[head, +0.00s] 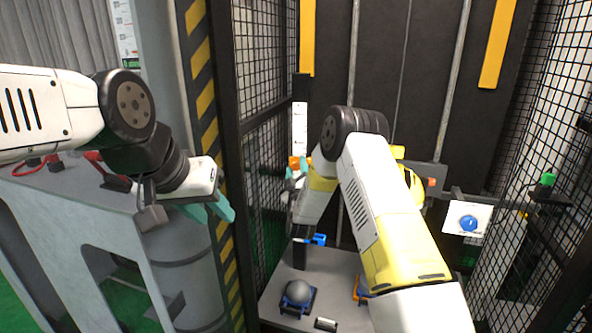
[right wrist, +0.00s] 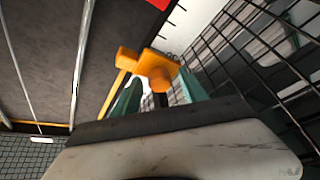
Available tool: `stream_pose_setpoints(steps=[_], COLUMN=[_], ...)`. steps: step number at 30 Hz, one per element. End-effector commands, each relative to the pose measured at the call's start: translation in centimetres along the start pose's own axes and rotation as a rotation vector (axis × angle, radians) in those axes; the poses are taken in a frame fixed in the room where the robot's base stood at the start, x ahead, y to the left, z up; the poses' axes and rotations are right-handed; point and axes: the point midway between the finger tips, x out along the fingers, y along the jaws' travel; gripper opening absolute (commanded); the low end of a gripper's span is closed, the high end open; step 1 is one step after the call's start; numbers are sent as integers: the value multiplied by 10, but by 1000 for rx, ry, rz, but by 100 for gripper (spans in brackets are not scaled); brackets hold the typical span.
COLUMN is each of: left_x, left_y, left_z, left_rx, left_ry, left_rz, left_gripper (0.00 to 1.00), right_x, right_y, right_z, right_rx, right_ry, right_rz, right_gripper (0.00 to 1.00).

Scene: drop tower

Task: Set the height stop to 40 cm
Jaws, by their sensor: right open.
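The orange height stop (head: 299,162) sits low on an upright scale strip (head: 300,128) inside the cage; the scale's numbers are too small to read. In the right wrist view the stop (right wrist: 155,68) shows as an orange block with a rounded knob. My right gripper (right wrist: 157,95) is open, with one teal finger on each side of the knob; I cannot tell whether they touch it. In the head view my right gripper (head: 294,176) is partly hidden by its own arm. My left gripper (head: 210,210) is open and empty, outside the cage at left.
Black mesh panels (head: 265,120) and a striped post (head: 203,90) bound the cage at left. A grey ball (head: 298,291) rests in a blue holder below. A blue dial on a white plate (head: 468,222) and a green button (head: 548,179) are at right. A grey bench (head: 70,215) stands at left.

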Motion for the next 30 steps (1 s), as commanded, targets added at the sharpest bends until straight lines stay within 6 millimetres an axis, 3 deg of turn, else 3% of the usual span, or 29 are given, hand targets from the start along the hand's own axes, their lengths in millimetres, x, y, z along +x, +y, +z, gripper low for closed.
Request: stream_pose_setpoints(steps=[3,9,11,30], left_x=[0,0,0,0], left_y=[0,0,0,0], left_z=[0,0,0,0], left_rx=[0,0,0,0], left_ry=[0,0,0,0], left_rz=[0,0,0,0], left_gripper=[36,36,36,36], right_x=[0,0,0,0], right_y=[0,0,0,0], right_z=[0,0,0,0], right_rx=[0,0,0,1], right_ry=[0,0,0,1], right_rz=[0,0,0,0], right_gripper=[48,9,0,0])
